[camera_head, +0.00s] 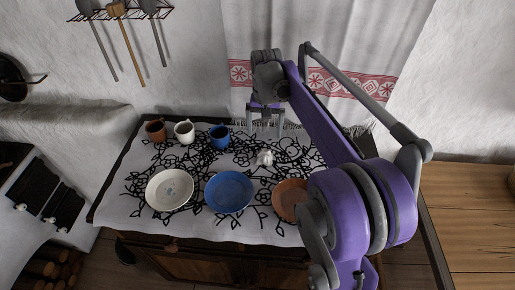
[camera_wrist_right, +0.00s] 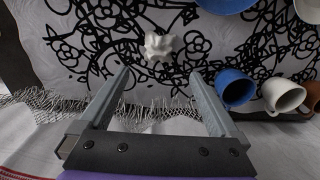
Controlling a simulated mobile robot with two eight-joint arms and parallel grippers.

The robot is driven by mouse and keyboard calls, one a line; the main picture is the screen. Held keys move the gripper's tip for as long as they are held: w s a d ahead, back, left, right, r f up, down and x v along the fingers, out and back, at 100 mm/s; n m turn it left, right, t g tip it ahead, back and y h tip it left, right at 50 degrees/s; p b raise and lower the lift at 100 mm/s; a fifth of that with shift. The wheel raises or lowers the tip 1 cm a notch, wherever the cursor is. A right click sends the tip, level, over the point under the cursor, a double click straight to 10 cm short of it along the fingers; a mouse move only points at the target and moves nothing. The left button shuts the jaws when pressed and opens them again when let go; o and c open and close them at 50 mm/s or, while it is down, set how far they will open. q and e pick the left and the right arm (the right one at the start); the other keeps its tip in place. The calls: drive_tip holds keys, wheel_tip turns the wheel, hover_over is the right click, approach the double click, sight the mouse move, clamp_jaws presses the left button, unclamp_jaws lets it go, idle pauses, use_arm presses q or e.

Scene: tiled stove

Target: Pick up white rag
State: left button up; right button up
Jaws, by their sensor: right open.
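The white rag (camera_head: 264,158) is a small crumpled bundle on the patterned cloth, right of the blue mug and above the blue plate in the head view. In the right wrist view the rag (camera_wrist_right: 160,46) lies beyond the fingertips, roughly centred between them. My right gripper (camera_head: 266,136) is open and empty, over the back edge of the table. Its two fingers also show in the right wrist view (camera_wrist_right: 160,78), spread wide apart and not touching the rag. My left gripper is in neither view.
A white plate (camera_head: 169,190), a blue plate (camera_head: 229,192) and a brown plate (camera_head: 290,199) line the table's front. A brown mug (camera_head: 156,131), a white mug (camera_head: 184,132) and a blue mug (camera_head: 219,137) stand at the back left. A curtain (camera_head: 320,30) hangs behind.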

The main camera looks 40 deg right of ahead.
drive_tip(key=shift+w+d+f, duration=0.25)
drive_tip(key=shift+d+f, duration=0.05)
drive_tip(key=shift+f, duration=0.05)
hover_over(265, 153)
drive_tip(key=f, duration=0.4)
drive_tip(key=shift+w+d+f, duration=0.2)
drive_tip(key=shift+w+d, duration=0.1)
drive_tip(key=f, duration=0.5)
drive_tip(key=shift+s+a+f, duration=0.2)
drive_tip(key=shift+a+f, duration=0.05)
drive_tip(key=shift+f, duration=0.1)
drive_tip(key=c, duration=1.4)
